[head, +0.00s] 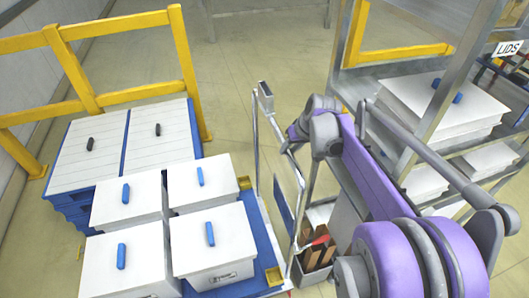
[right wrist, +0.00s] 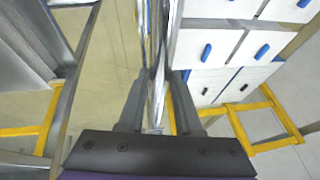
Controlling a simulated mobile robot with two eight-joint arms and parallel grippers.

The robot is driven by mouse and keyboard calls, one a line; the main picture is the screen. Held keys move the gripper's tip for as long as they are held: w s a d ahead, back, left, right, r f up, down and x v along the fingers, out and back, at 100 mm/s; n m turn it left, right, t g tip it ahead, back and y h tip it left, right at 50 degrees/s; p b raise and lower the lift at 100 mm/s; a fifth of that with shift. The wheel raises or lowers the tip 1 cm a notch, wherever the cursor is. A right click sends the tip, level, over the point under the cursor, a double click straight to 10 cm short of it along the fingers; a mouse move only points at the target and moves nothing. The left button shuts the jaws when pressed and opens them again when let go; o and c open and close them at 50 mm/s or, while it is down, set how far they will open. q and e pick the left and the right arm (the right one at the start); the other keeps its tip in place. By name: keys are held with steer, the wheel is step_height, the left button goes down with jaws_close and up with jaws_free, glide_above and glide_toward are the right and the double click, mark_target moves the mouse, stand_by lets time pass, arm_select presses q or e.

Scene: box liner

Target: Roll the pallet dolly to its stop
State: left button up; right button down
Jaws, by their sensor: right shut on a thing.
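The blue pallet dolly (head: 264,243) carries several white lidded boxes (head: 209,240) with blue handles, in the lower left of the head view. Yellow brackets show at its right corners. A metal push bar (head: 256,150) with upright posts stands at its right side. My right gripper (head: 291,136) is at this bar, partly hidden by its own purple arm in the head view. In the right wrist view, my right gripper (right wrist: 155,92) has its dark fingers shut on a shiny metal bar (right wrist: 157,50). My left gripper is not in view. I cannot make out the dolly's stop.
A blue unit with pale lids (head: 120,143) stands behind the dolly, beside yellow railings (head: 95,103). A metal rack marked LIDS (head: 440,105) stands at the right. A bin of tools (head: 318,250) is near the bar. Open floor (head: 240,70) lies beyond.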

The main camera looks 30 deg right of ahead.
steer(key=shift+s+d+f, duration=0.1)
steer(key=shift+s+d, duration=0.05)
steer(key=shift+d, duration=0.2)
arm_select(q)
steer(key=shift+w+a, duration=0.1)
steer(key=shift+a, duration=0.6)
arm_select(e)
steer(key=shift+d, duration=0.35)
steer(key=shift+d+r, duration=0.2)
steer(key=shift+r, duration=0.05)
steer(key=c, duration=1.1)
jaws_free()
steer(key=shift+d, duration=0.1)
steer(key=o, duration=0.5)
steer(key=shift+d+f, duration=0.1)
steer(key=shift+d, duration=0.05)
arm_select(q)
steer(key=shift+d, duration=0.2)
